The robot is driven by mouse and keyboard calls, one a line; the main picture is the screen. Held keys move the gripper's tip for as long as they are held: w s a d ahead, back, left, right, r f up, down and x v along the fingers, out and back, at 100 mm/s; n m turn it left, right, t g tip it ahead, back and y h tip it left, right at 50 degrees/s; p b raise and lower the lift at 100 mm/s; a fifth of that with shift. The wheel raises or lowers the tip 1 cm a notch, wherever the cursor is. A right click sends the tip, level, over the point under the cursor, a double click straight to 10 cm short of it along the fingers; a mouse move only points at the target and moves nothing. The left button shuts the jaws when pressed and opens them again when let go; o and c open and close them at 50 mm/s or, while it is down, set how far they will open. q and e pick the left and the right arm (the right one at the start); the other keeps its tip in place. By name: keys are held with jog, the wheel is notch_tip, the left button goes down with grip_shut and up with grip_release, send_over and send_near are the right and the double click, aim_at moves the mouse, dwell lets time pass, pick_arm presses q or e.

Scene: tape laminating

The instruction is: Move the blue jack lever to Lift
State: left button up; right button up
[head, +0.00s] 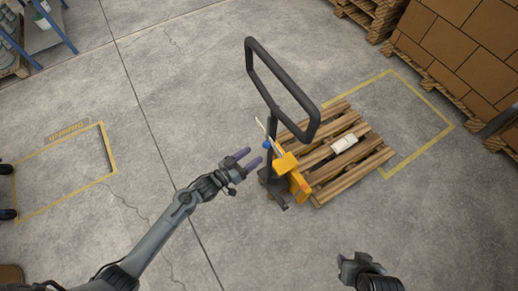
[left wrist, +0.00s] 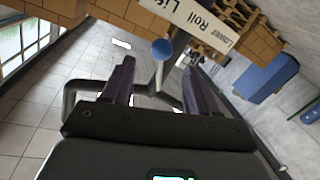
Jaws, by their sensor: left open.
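The pallet jack has a yellow body (head: 290,172) and a tall black loop handle (head: 284,84). Its blue-knobbed lever (head: 267,145) sits at the handle's base. In the left wrist view the round blue knob (left wrist: 162,50) shows just beyond and between my open fingers, in front of a white label plate (left wrist: 197,22) reading Lift, Roll and Lower. I cannot tell for sure which word the lever points at. My left gripper (head: 251,157) is open and empty, just left of the knob; its fingers also show in the left wrist view (left wrist: 159,68). My right gripper (head: 350,266) is at the bottom right, away from the jack.
A wooden pallet (head: 352,172) with a small white item (head: 344,143) lies over the jack's forks. Stacked brown boxes (head: 460,45) stand at upper right. A blue shelf (head: 45,28) is at upper left. The concrete floor left of the jack is clear.

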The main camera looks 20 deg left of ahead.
pick_arm(q)
jog(key=shift+v, duration=1.35)
jog(key=s+d+r+n+y, duration=0.1)
jog(key=s+d+y, duration=0.15)
jog(key=s, duration=0.45)
jog(key=s+a+r+g+y, duration=0.3)
jog(key=s+a+r+g, duration=0.15)
jog(key=s, duration=0.25)
jog(key=s+a+r+g+y, duration=0.3)
jog(key=s+g, duration=0.3)
jog(key=s, duration=0.1)
notch_tip(320, 180, up, 23)
jog(key=p, duration=2.3)
jog(key=shift+s+d+p, duration=0.2)
jog(key=shift+s+p, duration=0.1)
jog(key=shift+s, duration=0.05)
